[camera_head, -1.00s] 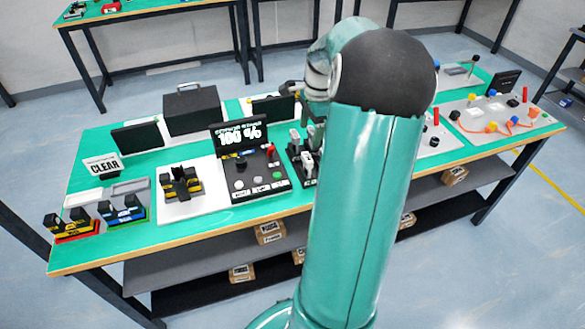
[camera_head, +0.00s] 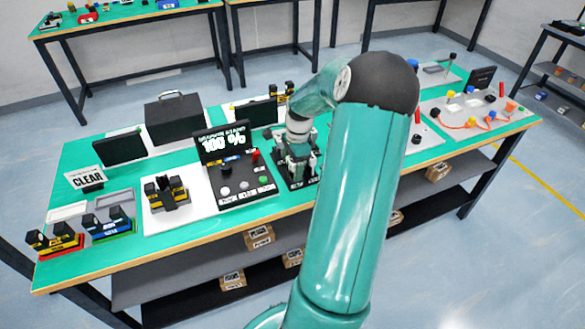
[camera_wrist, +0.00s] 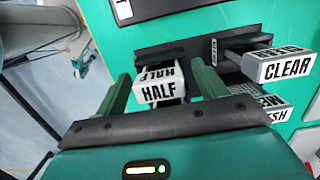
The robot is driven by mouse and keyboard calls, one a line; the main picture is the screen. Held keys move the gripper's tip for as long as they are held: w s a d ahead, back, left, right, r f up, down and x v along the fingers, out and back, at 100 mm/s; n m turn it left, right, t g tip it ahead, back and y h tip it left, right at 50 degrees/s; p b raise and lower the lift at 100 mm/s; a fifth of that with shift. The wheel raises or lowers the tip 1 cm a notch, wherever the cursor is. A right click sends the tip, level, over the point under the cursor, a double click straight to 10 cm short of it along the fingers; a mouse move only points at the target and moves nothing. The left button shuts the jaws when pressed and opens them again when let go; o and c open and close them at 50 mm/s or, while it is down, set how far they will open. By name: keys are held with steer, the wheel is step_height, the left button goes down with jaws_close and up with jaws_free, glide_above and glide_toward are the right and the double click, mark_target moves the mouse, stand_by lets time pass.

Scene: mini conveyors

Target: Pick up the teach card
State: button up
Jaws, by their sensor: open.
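In the wrist view, my gripper (camera_wrist: 163,75) is open, with one green finger on each side of a white card block (camera_wrist: 158,92) reading HALF. I cannot tell whether the fingers touch it. To its right, a white block (camera_wrist: 285,67) reads CLEAR, and another block (camera_wrist: 262,110) below it is partly covered and not fully readable. These blocks stand in a dark rack (camera_wrist: 190,48). No label reading TEACH is legible. In the head view, my gripper (camera_head: 297,165) is down at the card rack (camera_head: 303,183) and hides much of it.
Left of the rack is a black control panel (camera_head: 246,188) with a screen (camera_head: 222,143). Further left are a white board (camera_head: 195,205) with a black and yellow device and a CLEAR sign (camera_head: 85,178). A black case (camera_head: 173,122) stands behind. The table's front edge (camera_head: 190,245) is near.

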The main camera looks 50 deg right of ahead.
steer(key=shift+w+a+f, duration=0.1)
steer(key=shift+a+f, duration=0.05)
steer(key=shift+f, duration=0.45)
steer(key=c, duration=1.1)
steer(key=shift+o, duration=0.2)
steer(key=shift+r, duration=0.1)
